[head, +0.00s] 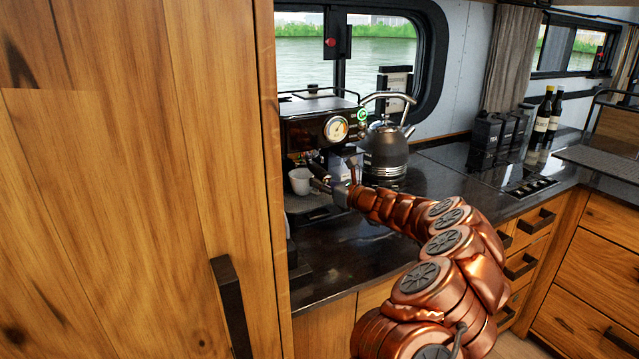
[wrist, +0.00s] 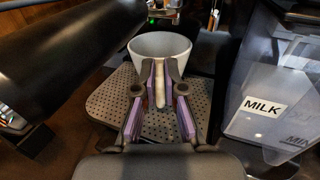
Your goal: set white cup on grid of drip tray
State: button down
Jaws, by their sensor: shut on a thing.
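The white cup (head: 300,180) is upright at the front of the coffee machine. In the wrist view the cup (wrist: 158,47) is beyond my fingertips, its open rim facing up. My gripper (head: 322,186) is at the cup's right side in the head view. In the wrist view my gripper (wrist: 160,82) is shut on a pale upright strip that looks like the cup's handle. The drip tray's perforated grid (wrist: 108,104) lies below the cup and fingers. In the head view the drip tray (head: 318,209) is partly hidden by my gripper. I cannot tell whether the cup touches the grid.
The coffee machine (head: 310,128) stands over the tray. A dark cylinder (wrist: 62,62) is close on the left in the wrist view. A clear container labelled MILK (wrist: 268,108) is close on the right. A kettle (head: 386,150) stands right of the machine. The front counter is mostly clear.

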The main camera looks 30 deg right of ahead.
jog(key=shift+f, duration=0.15)
jog(key=c, duration=1.2)
grip_release()
jog(key=shift+v, duration=5.95)
jog(key=shift+a, duration=0.1)
